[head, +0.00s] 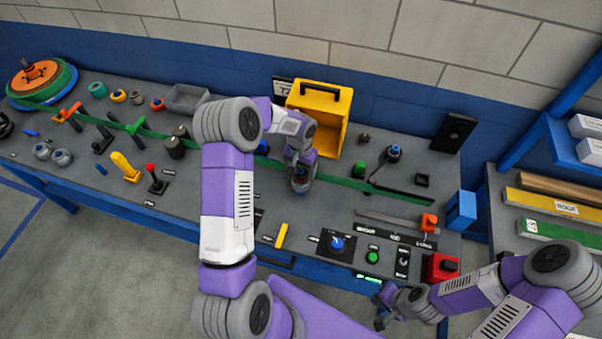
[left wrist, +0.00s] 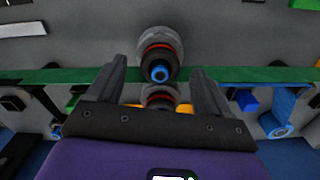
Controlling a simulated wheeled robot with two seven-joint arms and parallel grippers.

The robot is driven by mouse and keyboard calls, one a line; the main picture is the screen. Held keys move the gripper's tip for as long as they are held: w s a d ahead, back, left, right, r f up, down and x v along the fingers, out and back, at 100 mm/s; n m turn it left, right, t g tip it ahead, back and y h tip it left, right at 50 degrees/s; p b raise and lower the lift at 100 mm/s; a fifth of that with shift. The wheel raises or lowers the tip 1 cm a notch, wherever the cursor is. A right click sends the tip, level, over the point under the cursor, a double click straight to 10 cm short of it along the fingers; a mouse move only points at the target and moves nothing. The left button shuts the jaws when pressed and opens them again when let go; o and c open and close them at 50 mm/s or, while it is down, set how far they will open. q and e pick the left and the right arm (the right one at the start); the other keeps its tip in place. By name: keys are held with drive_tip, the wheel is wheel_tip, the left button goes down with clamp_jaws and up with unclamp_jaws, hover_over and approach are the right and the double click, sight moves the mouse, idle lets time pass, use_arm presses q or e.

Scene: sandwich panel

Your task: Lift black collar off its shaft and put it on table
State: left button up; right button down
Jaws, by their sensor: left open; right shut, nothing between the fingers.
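A shaft with a blue tip (left wrist: 159,74) stands on the table, with a black collar (left wrist: 152,60) around it and a red-orange ring and a grey round base behind the collar. My left gripper (left wrist: 158,66) is open, its two fingers on either side of the shaft and apart from the collar in the left wrist view. In the head view my left gripper (head: 300,182) points down over this spot and largely hides the collar. A second, similar ringed part (left wrist: 160,92) shows between the fingers. My right gripper (head: 383,316) is shut and empty beyond the table's front edge.
A yellow open box (head: 328,98) stands just behind my left gripper. A green strip (head: 390,192) runs along the table. A yellow bar (head: 282,235) and a blue knob panel (head: 337,243) lie in front. Bare table (head: 225,178) shows between these parts.

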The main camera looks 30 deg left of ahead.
use_arm(q)
drive_tip(key=shift+f, duration=0.85)
drive_tip(key=shift+c, duration=0.5)
drive_tip(key=shift+w, duration=0.1)
drive_tip(key=c, duration=1.1)
drive_tip(key=shift+o, duration=0.2)
wheel_tip(320, 180, up, 10)
